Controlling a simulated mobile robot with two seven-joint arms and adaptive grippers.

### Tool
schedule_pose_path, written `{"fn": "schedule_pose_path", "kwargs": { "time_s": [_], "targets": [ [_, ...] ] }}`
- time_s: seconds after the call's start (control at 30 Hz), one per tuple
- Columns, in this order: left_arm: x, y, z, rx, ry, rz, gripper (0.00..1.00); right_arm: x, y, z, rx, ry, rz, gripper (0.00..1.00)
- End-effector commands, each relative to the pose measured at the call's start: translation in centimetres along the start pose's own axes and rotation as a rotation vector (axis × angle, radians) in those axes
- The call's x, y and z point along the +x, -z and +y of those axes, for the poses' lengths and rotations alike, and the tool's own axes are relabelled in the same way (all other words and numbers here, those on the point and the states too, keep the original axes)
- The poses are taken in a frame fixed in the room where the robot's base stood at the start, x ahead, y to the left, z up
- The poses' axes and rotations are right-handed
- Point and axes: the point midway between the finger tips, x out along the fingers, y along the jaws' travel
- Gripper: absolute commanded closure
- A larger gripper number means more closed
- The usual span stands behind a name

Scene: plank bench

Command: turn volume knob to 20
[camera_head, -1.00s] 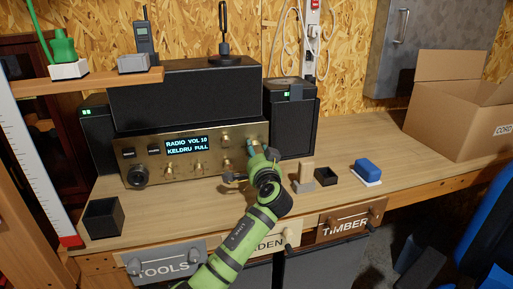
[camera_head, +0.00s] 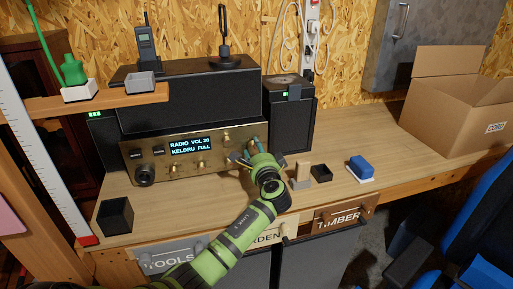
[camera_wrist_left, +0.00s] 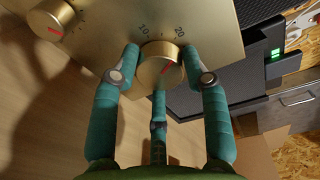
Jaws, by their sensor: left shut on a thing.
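The brass-fronted radio (camera_head: 150,172) stands on the bench, and its display (camera_head: 191,145) appears to read "RADIO VOL 20" above "KELDRU FULL". My left gripper (camera_head: 246,152) is at the right end of the front panel. In the wrist view the left gripper (camera_wrist_left: 160,78) has its teal fingers around a brass knob (camera_wrist_left: 158,66), shut on it. The knob has a short red mark, and the panel above it shows the figures 10 and 20. In the head view the fingers largely hide this knob. My right gripper is not in view.
Another brass knob (camera_wrist_left: 55,18) with a red mark sits at upper left in the wrist view. A black speaker (camera_head: 288,120) stands right of the radio.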

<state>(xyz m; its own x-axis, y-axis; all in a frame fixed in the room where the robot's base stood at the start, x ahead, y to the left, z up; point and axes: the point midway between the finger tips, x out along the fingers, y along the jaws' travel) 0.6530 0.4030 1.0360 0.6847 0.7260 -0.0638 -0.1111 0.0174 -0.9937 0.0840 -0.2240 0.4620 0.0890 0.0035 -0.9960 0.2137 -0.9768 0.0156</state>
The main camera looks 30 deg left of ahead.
Motion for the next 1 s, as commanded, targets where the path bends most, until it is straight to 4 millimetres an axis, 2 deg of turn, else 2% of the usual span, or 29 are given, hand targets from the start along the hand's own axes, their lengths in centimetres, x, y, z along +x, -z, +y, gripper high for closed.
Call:
{"fn": "schedule_pose_path", "kwargs": {
  "time_s": [0.53, 0.57, 0.6, 1.0],
  "targets": [
    [0.1, -0.31, 0.29, 0.027, -0.007, -0.011, 0.87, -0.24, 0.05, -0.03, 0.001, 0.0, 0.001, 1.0],
    [0.1, -0.32, 0.29, 0.027, -0.007, -0.011, 0.46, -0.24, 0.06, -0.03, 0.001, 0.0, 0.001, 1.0],
    [0.1, -0.31, 0.28, 0.027, -0.006, -0.01, 0.31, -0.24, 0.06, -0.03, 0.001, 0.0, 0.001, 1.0],
    [-0.25, -0.04, 0.07, 0.024, -0.002, -0.003, 0.31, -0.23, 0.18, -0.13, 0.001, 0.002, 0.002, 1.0]
  ]
}}
